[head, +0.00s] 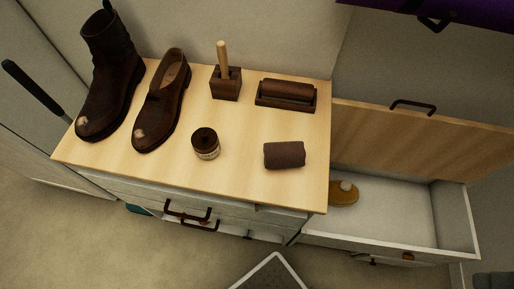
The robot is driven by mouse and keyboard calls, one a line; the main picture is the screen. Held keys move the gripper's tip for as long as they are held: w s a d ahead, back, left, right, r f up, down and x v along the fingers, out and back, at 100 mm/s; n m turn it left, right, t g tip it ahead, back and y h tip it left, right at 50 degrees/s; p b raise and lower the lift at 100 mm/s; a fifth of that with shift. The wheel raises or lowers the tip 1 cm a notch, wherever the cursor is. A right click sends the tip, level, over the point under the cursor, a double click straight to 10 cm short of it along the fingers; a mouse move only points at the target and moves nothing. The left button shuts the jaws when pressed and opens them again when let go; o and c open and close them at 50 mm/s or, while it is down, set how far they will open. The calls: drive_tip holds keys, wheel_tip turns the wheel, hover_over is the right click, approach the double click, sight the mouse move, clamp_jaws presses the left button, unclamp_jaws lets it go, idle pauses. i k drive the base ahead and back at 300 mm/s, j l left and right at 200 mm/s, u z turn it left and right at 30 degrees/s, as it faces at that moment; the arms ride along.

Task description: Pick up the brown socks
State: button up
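The brown socks (284,155) are rolled into a small dark brown bundle. They lie on the light wooden top of the dresser (235,180), near its front right edge. The bundle stands clear of the other things around it. My gripper is not in the head view, so its place relative to the socks does not show.
A round jar (206,144) stands left of the socks; a dark brush in a tray (287,93) lies behind. A wooden holder (226,82), low shoe (163,100) and tall boot (108,75) stand farther left. The open drawer (455,215) at right holds a yellow-brown shoe (343,195).

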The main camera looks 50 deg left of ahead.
sight(282, 154)
drive_tip(key=k+u, duration=0.1)
drive_tip(key=u, duration=0.35)
drive_tip(key=k+u, duration=0.1)
drive_tip(key=u, duration=0.35)
drive_tip(key=j+u, duration=0.1)
drive_tip(key=u, duration=0.4)
drive_tip(key=i+l+u, duration=0.35)
drive_tip(key=l+u, duration=0.15)
drive_tip(key=l, duration=0.2)
drive_tip(key=k+j+z, duration=0.15)
drive_tip(key=j+z, duration=0.15)
drive_tip(key=j, duration=0.2)
drive_tip(key=k+j+z, duration=0.25)
drive_tip(key=j, duration=0.2)
drive_tip(key=k+j+z, duration=0.15)
drive_tip(key=j+z, duration=0.15)
drive_tip(key=j, duration=0.15)
drive_tip(key=k+j+z, duration=0.25)
drive_tip(key=j, duration=0.1)
